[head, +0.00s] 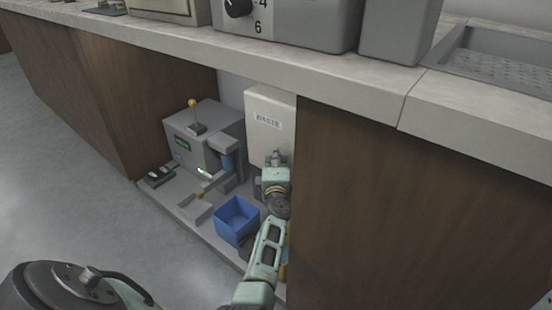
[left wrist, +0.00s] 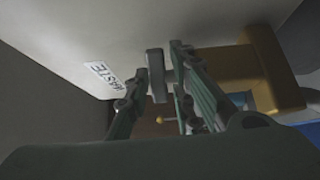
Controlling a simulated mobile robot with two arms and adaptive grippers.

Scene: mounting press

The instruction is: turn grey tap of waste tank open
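The waste tank (head: 285,105) is a white box under the bench, with a "WASTE" label on its front. It fills the upper left of the left wrist view (left wrist: 75,35), label tilted. The grey tap (left wrist: 155,75) shows there as a flat grey handle standing between my left gripper's fingers (left wrist: 158,78). The fingers are apart; the left one is close to the handle and a gap shows at the right one. I cannot tell whether either touches. In the head view my left gripper (head: 276,160) is in front of the tank and hides the tap. My right gripper is out of view.
A grey machine (head: 205,140) with a yellow-knobbed lever stands left of the tank. A blue bin (head: 237,220) is in front. The wooden cabinet panel (head: 400,210) closes in on the right, and the worktop (head: 300,75) overhangs. An ochre block (left wrist: 265,75) is beside the fingers.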

